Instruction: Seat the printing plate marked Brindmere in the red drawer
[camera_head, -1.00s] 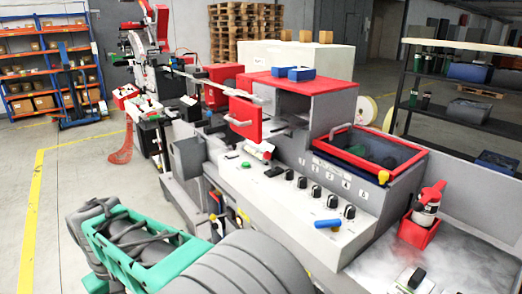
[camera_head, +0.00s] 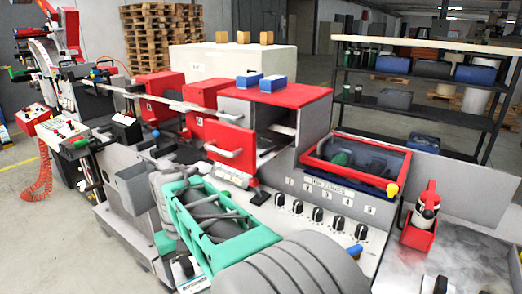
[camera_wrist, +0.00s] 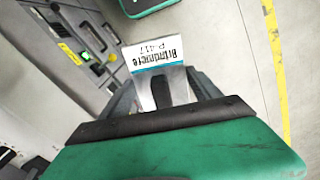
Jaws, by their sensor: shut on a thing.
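The printing plate (camera_wrist: 155,56) shows in the wrist view as a white piece with a blue stripe and the dark words "Brindmere P-417". In the head view, the plate's white edge (camera_head: 193,284) shows small at the lower left, below my green and grey arm. The red drawer (camera_head: 230,138) has a red front with a pale handle. It stands out from the red-topped cabinet, and its inside is mostly hidden. The plate is apart from the drawer, nearer the camera and lower.
A control panel with several black knobs (camera_head: 297,206) runs below the cabinet. A red-rimmed bin (camera_head: 350,180) and a red bottle holder (camera_head: 419,232) stand to the right. Blue boxes (camera_head: 272,84) sit on the cabinet top. Open floor (camera_head: 25,225) lies at the left.

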